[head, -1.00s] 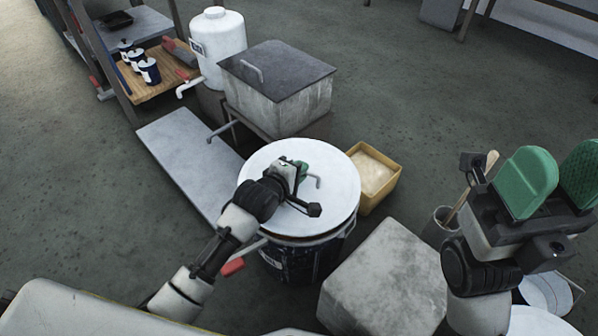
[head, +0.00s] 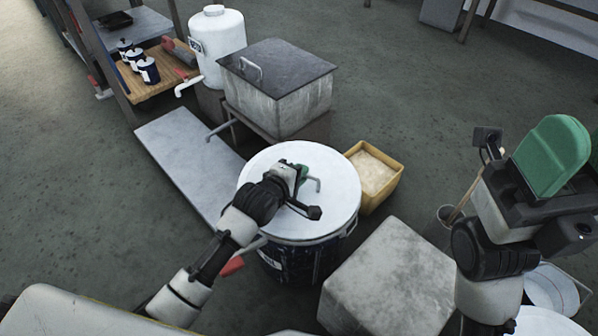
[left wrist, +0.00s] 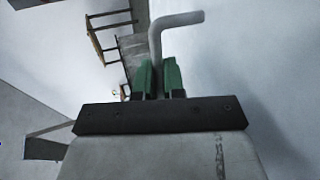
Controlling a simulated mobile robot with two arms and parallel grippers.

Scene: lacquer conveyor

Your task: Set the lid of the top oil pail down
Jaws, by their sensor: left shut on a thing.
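The round white lid (head: 268,172) is level over the mouth of the dark blue oil pail (head: 300,262). I cannot tell whether it rests on the rim all round. My left gripper (head: 301,173) reaches over the lid and is shut on its bent grey handle (head: 317,184). In the left wrist view, the green fingertips (left wrist: 160,75) are close together at the grey handle (left wrist: 170,28).
A grey block (head: 390,280) stands right of the pail and a yellow bin (head: 397,185) behind it. A lidded grey tank (head: 275,105) and white drum (head: 217,45) stand farther back. A low pale slab (head: 185,155) lies to the left. Open floor is at far left.

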